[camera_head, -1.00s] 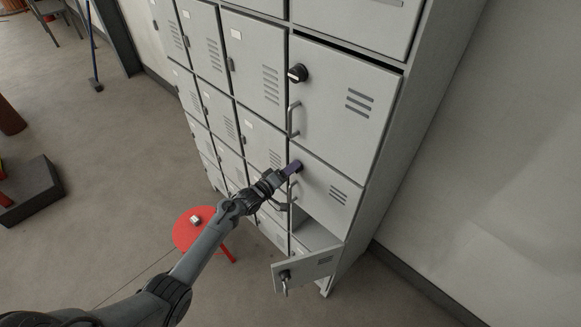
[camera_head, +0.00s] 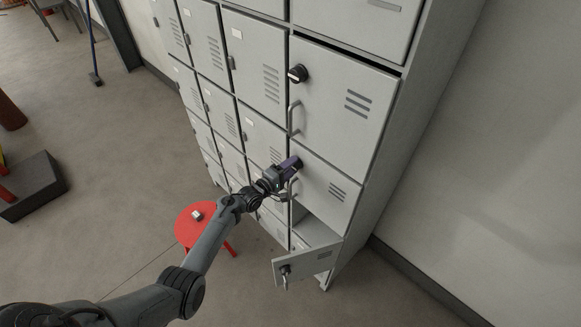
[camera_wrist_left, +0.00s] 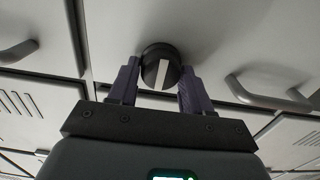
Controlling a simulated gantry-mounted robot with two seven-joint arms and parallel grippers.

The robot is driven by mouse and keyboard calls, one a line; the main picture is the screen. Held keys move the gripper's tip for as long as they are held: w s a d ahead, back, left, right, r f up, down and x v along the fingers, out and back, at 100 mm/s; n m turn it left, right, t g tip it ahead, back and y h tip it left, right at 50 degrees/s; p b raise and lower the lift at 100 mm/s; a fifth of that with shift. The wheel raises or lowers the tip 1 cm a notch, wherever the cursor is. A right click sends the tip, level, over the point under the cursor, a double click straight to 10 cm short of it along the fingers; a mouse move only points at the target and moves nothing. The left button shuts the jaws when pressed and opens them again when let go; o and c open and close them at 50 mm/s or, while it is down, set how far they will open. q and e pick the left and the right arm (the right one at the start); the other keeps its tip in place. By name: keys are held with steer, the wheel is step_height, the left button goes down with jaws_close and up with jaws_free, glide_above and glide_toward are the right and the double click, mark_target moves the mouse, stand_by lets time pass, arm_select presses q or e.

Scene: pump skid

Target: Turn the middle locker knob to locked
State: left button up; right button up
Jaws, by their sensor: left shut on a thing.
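The middle locker door (camera_head: 325,185) in the right column is closed. Its knob (camera_wrist_left: 161,68) is round and black with a white bar across its face; the bar looks slightly tilted in the left wrist view. My left gripper (camera_head: 293,163) is at this knob, and in the left wrist view its two purple fingers (camera_wrist_left: 160,84) stand on either side of the knob, shut on it. In the head view the gripper hides the knob. My right gripper is not in view.
The upper door's black knob (camera_head: 298,73) and handle (camera_head: 293,118) are above. The lower locker door (camera_head: 308,263) hangs open below. A red stool (camera_head: 190,232) with a small white object stands left of my forearm. Open floor lies to the left.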

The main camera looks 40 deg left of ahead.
arm_select(q)
steer(key=o, duration=1)
steer(key=shift+o, duration=0.2)
steer(key=s+a, duration=0.1)
steer(key=s, duration=0.9)
steer(key=shift+s, duration=0.35)
